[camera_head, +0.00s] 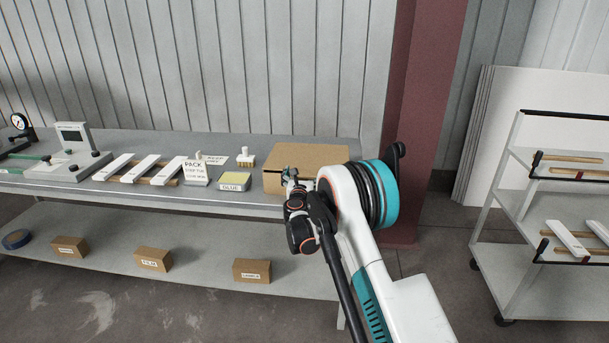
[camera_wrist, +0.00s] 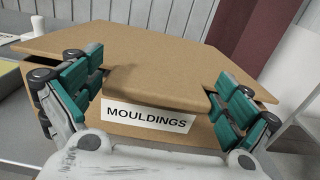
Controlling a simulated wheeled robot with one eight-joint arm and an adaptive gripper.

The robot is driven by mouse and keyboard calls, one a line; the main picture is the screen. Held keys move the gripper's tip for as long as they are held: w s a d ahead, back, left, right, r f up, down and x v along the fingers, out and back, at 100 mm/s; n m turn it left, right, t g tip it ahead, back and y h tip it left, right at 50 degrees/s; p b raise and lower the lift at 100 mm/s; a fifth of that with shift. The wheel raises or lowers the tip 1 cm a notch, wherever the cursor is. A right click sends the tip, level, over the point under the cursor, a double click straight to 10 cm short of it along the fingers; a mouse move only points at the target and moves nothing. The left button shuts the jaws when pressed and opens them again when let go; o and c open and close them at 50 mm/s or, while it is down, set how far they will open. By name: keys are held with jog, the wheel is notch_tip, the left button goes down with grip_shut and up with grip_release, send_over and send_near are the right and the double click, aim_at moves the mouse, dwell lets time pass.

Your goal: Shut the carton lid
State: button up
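The brown cardboard carton (camera_head: 322,157) stands at the right end of the bench. Its lid (camera_wrist: 150,52) lies across the top, flat or nearly flat; I cannot tell if it is fully down. A front lip of the lid bends down above a white MOULDINGS label (camera_wrist: 149,116) on the carton's front. Contact with the lid is unclear.
On the bench (camera_head: 225,198), a GLUE box (camera_head: 234,182), a PACK sign (camera_head: 196,172) and white-topped strips (camera_head: 146,167) stand left of the carton. A dark red column (camera_head: 416,120) rises behind right. A wheeled rack (camera_head: 505,180) stands farther right, with open floor between.

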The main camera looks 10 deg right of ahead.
jog(key=c, duration=1)
notch_tip(320, 180, down, 2)
jog(key=shift+f+b, duration=0.1)
jog(key=shift+b, duration=0.65)
jog(key=shift+s+f, duration=0.2)
jog(key=o, duration=1.4)
jog(key=shift+o, duration=0.2)
jog(key=shift+w+f, duration=0.2)
jog(key=shift+f, duration=0.05)
jog(key=shift+s+r, duration=0.15)
jog(key=shift+r, duration=0.1)
jog(key=shift+a, duration=0.1)
